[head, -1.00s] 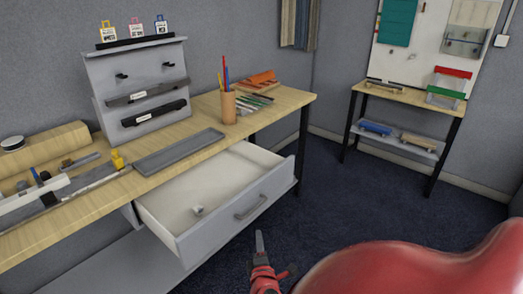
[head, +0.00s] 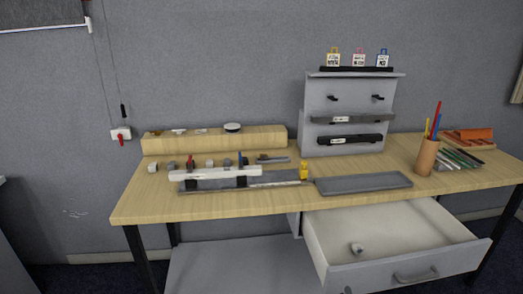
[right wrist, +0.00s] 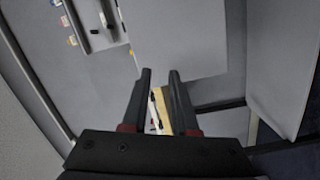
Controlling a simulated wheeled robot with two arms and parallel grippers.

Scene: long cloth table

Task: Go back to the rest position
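Neither of my arms shows in the head view now. In the right wrist view my right gripper (right wrist: 158,76) is open, with its two dark fingers apart. Nothing is held between the fingers; a strip of wood-coloured surface shows in the background through the gap. My left gripper is in neither current view.
The long wooden table (head: 255,206) stands ahead against a grey wall. Its drawer (head: 405,268) is pulled open toward me, with a small pale object (head: 357,248) inside. A grey rack (head: 347,98), a grey tray (head: 362,184) and a pen cup (head: 427,157) stand on top.

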